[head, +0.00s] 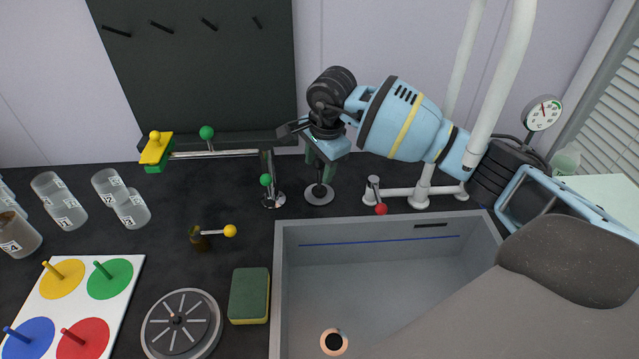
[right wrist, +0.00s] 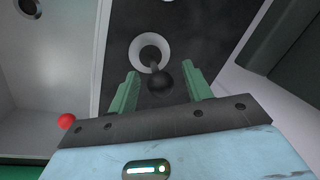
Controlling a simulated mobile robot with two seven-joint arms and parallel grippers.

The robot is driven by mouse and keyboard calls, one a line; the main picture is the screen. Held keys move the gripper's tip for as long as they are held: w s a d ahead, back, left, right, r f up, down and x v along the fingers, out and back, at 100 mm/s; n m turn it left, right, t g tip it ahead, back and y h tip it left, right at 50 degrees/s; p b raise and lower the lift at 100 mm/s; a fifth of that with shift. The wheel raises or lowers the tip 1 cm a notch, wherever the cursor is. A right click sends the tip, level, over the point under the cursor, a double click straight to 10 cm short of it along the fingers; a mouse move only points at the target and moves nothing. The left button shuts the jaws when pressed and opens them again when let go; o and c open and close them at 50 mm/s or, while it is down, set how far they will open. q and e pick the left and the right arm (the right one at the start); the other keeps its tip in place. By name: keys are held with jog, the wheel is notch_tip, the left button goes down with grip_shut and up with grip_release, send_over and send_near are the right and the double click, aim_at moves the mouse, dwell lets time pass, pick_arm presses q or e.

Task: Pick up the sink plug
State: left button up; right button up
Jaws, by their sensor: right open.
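The sink plug (head: 319,195) is a grey disc with a thin upright stem, on the dark counter behind the sink. In the right wrist view its pale ring-shaped base and the black ball knob (right wrist: 164,84) on its stem show. My right gripper (head: 321,168) is open above the plug, pointing down. In the right wrist view its two green fingers (right wrist: 161,86) stand on either side of the black knob, with gaps on both sides. My left gripper is not in view.
The grey sink (head: 380,285) with a drain hole (head: 334,342) lies in front. A tap with green knobs (head: 266,181) stands close left of the gripper, and a red-knobbed valve (head: 380,208) right. A sponge (head: 249,296) and round strainer-like disc (head: 181,325) lie left.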

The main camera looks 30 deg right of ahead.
grip_shut()
jog(key=shift+r, duration=0.2)
notch_tip(320, 180, up, 10)
jog(key=shift+f, duration=0.15)
dwell(0.6)
